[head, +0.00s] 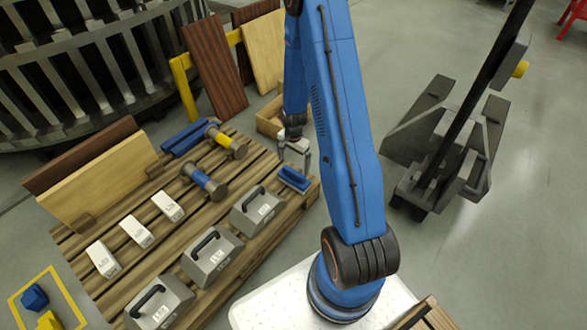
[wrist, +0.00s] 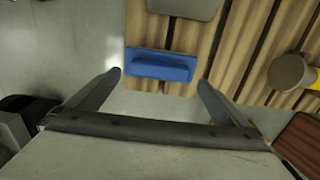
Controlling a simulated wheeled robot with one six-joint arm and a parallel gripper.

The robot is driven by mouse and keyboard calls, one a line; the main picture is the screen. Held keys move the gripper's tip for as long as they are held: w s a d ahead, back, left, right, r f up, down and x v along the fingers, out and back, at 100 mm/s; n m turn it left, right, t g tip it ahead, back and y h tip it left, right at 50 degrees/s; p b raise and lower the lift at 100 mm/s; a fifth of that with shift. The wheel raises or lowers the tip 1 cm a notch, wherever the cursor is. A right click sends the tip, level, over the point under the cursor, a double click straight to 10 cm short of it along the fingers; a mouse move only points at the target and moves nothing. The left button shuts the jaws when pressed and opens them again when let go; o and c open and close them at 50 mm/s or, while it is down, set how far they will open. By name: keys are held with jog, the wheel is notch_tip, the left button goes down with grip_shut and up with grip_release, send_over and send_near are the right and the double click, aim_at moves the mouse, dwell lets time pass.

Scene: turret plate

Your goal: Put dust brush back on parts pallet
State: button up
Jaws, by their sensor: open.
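The dust brush (head: 294,179) is a blue block with a raised ridge along its top. It lies on the right corner of the slatted wooden parts pallet (head: 262,166). In the wrist view the brush (wrist: 160,65) lies flat near the pallet's edge, with pallet slats (wrist: 200,45) around it. My gripper (head: 294,160) is open and empty, just above and behind the brush in the head view. In the wrist view its fingers (wrist: 160,80) stand apart, on either side of the brush's near edge. No contact with the brush shows.
Grey weights with handles (head: 256,211), white blocks (head: 168,206) and cylindrical parts with blue (head: 204,182) and yellow (head: 227,141) bands stand on the pallet. A wooden box (head: 269,122) stands behind my gripper. A dark pallet jack (head: 440,160) stands right, across open floor.

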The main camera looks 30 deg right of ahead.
jog(key=s+a+r+n+t, duration=0.1)
jog(key=s+a+r+n, duration=0.15)
jog(key=r, duration=0.85)
jog(key=s+a+r+n+t, duration=0.1)
jog(key=s+a+r+n, duration=0.2)
jog(key=r, duration=0.8)
jog(key=s+a+r+n, duration=0.1)
jog(key=s+a+r, duration=0.25)
jog(key=r, duration=0.75)
jog(key=s+a+r+n+t, duration=0.1)
jog(key=s+a+r+n, duration=0.1)
jog(key=s+r, duration=0.2)
jog(key=s+a+r+n+t, duration=0.1)
jog(key=s+a+r+n, duration=0.1)
jog(key=s, duration=0.8)
jog(key=s+a+r+n, duration=0.2)
jog(key=s+r+n, duration=0.1)
jog(key=s+r, duration=0.3)
jog(key=shift+s+a+r+t, duration=0.3)
jog(key=shift+s+t, duration=0.1)
jog(key=shift+s, duration=0.15)
jog(key=shift+n, duration=0.25)
